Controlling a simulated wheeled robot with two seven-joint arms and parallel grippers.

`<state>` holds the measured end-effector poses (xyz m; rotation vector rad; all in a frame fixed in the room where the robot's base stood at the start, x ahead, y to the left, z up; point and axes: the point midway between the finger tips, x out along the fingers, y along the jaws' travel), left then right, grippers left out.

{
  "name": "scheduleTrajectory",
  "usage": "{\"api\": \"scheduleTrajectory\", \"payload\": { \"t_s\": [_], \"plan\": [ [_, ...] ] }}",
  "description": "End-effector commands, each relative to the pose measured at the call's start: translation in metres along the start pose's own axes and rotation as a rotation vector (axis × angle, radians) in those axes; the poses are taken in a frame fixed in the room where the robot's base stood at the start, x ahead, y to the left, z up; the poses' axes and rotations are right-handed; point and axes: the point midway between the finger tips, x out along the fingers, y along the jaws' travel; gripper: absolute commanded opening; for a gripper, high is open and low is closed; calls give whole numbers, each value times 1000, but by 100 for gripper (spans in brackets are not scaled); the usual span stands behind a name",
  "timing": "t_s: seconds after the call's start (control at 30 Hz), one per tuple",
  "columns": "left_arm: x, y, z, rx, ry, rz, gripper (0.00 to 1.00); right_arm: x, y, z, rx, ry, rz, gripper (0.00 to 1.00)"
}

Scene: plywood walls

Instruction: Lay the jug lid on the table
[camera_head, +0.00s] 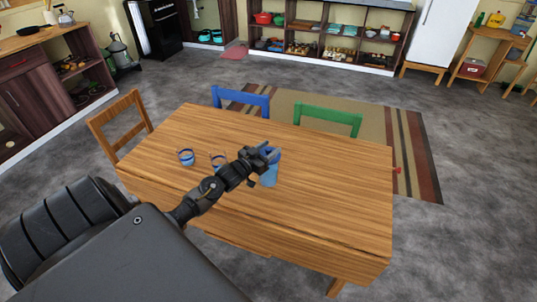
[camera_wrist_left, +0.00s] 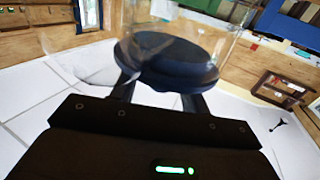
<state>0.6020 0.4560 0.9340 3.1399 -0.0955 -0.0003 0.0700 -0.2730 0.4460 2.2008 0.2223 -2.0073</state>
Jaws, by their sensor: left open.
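The wooden table (camera_head: 320,190) stands in the middle of the head view. A jug (camera_head: 269,179) with a bluish body stands on it, partly hidden by my left gripper (camera_head: 266,154). In the left wrist view a dark blue round lid (camera_wrist_left: 165,52) shows close ahead, at the top of a clear, see-through jug wall (camera_wrist_left: 232,45). My left gripper (camera_wrist_left: 160,95) is open, its two fingertips reaching to the near edge of the lid. I cannot tell whether they touch it. The lid looks to be on the jug. My right gripper is not in view.
The table's right half is clear.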

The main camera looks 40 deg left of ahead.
Motion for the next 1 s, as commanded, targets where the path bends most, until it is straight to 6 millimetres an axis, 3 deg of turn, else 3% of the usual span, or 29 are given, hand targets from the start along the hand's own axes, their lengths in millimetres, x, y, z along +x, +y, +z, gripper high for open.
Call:
{"api": "scheduleTrajectory", "payload": {
  "t_s": [0.13,0.47,0.8,1.0],
  "plan": [
    [0,0,1,0,0,0,45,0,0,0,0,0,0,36],
    [-1,0,1,0,-1,0,1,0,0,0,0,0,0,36],
    [-1,0,-2,1,1,1,0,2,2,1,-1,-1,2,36],
    [0,-1,-22,3,4,1,0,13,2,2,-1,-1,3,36]
  ]
}}
